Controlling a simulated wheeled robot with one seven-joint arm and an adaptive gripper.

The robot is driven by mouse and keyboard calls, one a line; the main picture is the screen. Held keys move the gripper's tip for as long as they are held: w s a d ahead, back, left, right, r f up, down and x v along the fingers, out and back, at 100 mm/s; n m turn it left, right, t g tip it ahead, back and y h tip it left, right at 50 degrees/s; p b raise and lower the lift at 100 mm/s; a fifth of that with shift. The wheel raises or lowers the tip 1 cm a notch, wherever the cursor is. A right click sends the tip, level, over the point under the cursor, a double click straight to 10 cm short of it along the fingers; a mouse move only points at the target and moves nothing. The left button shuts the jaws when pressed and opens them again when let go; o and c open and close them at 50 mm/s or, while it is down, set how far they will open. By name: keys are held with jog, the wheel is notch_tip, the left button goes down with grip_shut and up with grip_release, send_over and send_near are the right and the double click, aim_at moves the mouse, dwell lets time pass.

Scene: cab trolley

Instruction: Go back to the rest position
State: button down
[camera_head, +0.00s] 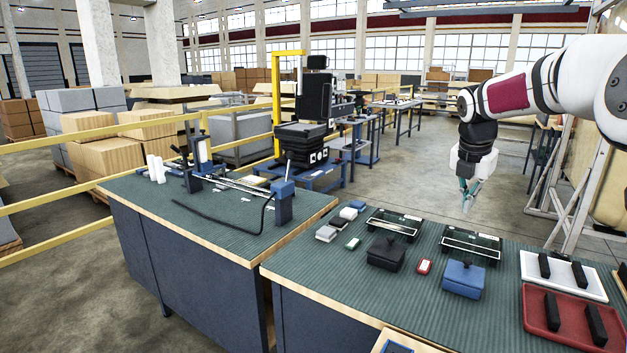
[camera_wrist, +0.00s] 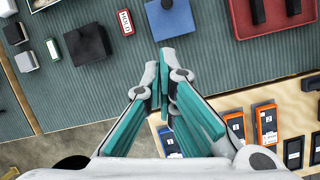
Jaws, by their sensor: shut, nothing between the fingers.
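My gripper (camera_head: 468,203) hangs from my arm at the right of the head view, pointing down above the bench's far side. In the wrist view my gripper (camera_wrist: 163,88) has its teal fingers together, with nothing between them. Below it is the green-topped bench (camera_head: 345,282). On the bench a blue box (camera_head: 463,278) and a black box (camera_head: 386,254) stand apart from the gripper. The blue box also shows in the wrist view (camera_wrist: 170,20), beyond the fingertips.
A red tray (camera_head: 535,311) and a white tray (camera_head: 535,268) hold black blocks at the right. A small red item (camera_head: 424,267) lies between the boxes. Another bench (camera_head: 150,215) with a blue-post fixture stands left. Yellow railings (camera_head: 60,235) run behind it. Open floor lies beyond the benches.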

jog(key=s+a+r+m+p, duration=0.1)
jog(key=s+a+r+m, duration=0.25)
jog(key=s, duration=0.35)
jog(key=s+a+r+m, duration=0.2)
jog(key=s+a+m, duration=0.2)
jog(key=s, duration=0.2)
jog(key=s+a+r+m+p, duration=0.1)
jog(key=s+a+r+m, duration=0.25)
jog(key=s, duration=0.35)
jog(key=s+a+f+m, duration=0.2)
jog(key=s+m, duration=0.3)
jog(key=s, duration=0.2)
jog(key=s+a+f+m+y+p, duration=0.1)
jog(key=s+a+f+m, duration=0.1)
jog(key=s+m, duration=0.3)
jog(key=s+a+f+m+t+y, duration=0.1)
jog(key=s+a+m, duration=0.2)
jog(key=s, duration=0.8)
jog(key=shift+s+f+m+p, duration=0.2)
jog(key=shift+f+m+p, duration=0.15)
jog(key=shift+m, duration=0.55)
